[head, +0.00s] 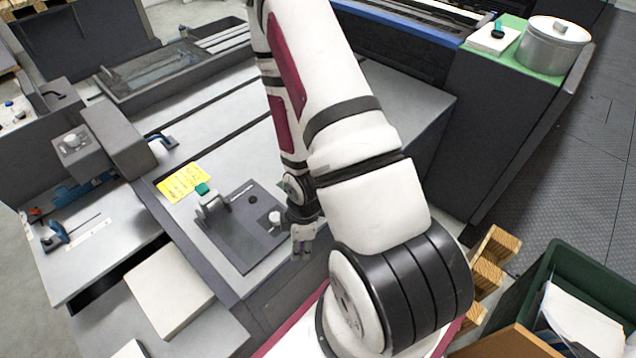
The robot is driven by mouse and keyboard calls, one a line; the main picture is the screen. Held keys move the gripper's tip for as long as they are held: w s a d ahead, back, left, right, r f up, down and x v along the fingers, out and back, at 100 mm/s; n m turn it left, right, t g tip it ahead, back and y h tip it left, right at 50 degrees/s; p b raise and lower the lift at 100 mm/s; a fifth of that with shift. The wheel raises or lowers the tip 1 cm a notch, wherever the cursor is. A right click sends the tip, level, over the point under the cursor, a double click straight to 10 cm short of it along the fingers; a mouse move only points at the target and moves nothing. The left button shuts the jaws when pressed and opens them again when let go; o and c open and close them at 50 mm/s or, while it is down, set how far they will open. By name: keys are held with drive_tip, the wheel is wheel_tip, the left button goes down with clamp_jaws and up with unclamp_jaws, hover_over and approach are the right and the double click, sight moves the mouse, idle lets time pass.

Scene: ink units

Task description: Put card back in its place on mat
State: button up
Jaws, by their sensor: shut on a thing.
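A dark grey mat (243,246) lies on the light grey table. A yellow card with dark print (184,183) lies flat on the table just beyond the mat's upper left corner, apart from my gripper. My gripper (302,240) points down beside the mat's right edge, near the table's front. It is shut on a small pale thing, which is too small and too covered by the fingers to name. On the mat stand a grey piece with a teal top (208,198) and a small white-topped round piece (275,218). My arm hides the area behind the gripper.
A dark round spot and a thin light strip also show on the mat. A grey machine block (118,147) stands to the left. A pale box (169,290) sits at the lower left. A metal pot (553,48) and green bin (541,285) are at the right.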

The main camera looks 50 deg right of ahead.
drive_tip(key=d+m+h+b, duration=0.1)
drive_tip(key=d+m+b, duration=0.3)
drive_tip(key=d+m, duration=0.8)
drive_tip(key=shift+n+t, duration=0.3)
drive_tip(key=shift+n, duration=0.3)
drive_tip(key=w+d+b, duration=0.1)
drive_tip(key=w+d, duration=0.1)
drive_tip(key=w, duration=0.2)
drive_tip(key=w+d+b, duration=0.1)
drive_tip(key=w+d, duration=0.2)
drive_tip(key=w, duration=0.2)
drive_tip(key=w+d+f+b, duration=0.1)
drive_tip(key=w+d, duration=0.1)
drive_tip(key=w, duration=0.2)
drive_tip(key=shift+w+d, duration=0.3)
drive_tip(key=shift+d, duration=0.05)
drive_tip(key=shift+w+d+f, duration=0.1)
drive_tip(key=shift+w+f, duration=0.05)
drive_tip(key=shift+f, duration=0.45)
drive_tip(key=shift+w+d+f, duration=0.1)
drive_tip(key=shift+w+f, duration=0.05)
drive_tip(key=shift+f, duration=1)
drive_tip(key=shift+f, duration=0.45)
drive_tip(key=o, duration=1.2)
drive_tip(key=shift+o, duration=0.2)
